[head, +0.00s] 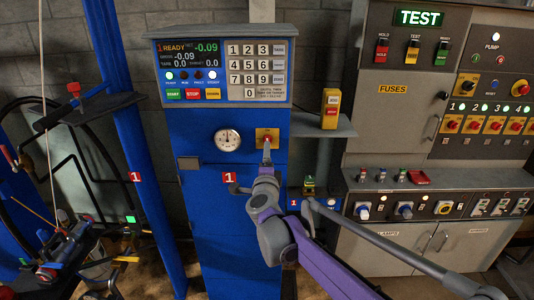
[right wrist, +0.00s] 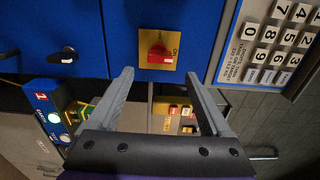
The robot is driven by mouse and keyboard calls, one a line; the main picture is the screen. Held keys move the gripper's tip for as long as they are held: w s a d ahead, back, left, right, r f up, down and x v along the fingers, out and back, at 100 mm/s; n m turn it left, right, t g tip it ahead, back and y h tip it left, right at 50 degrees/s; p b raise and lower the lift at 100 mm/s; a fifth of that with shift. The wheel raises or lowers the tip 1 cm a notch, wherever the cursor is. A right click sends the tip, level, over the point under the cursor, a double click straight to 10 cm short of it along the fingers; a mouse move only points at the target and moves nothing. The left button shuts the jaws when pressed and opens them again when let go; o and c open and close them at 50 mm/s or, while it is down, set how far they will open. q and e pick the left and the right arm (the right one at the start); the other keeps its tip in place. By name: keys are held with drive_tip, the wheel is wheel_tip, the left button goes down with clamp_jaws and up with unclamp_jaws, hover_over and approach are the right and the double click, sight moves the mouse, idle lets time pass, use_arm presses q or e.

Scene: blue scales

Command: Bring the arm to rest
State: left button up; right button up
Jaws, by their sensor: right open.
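My right arm (head: 313,262) reaches in from the lower right in the head view. Its gripper (head: 266,150) is just below the red rotary switch (head: 267,136) on its yellow plate, on the front of the blue scales cabinet (head: 235,200). In the right wrist view the gripper (right wrist: 160,75) is open, with two grey fingers apart and nothing between them. The red switch (right wrist: 159,53) is beyond the fingertips, and the fingers do not appear to hold it. My left gripper is not in view.
The scales panel (head: 222,70) with display and keypad is above. A dial gauge (head: 228,141) is left of the switch. A yellow button box (head: 330,108) stands on a shelf at right. A grey control cabinet (head: 390,130) fills the right side. A blue post (head: 130,130) stands left.

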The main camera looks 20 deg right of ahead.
drive_tip(key=shift+v, duration=0.75)
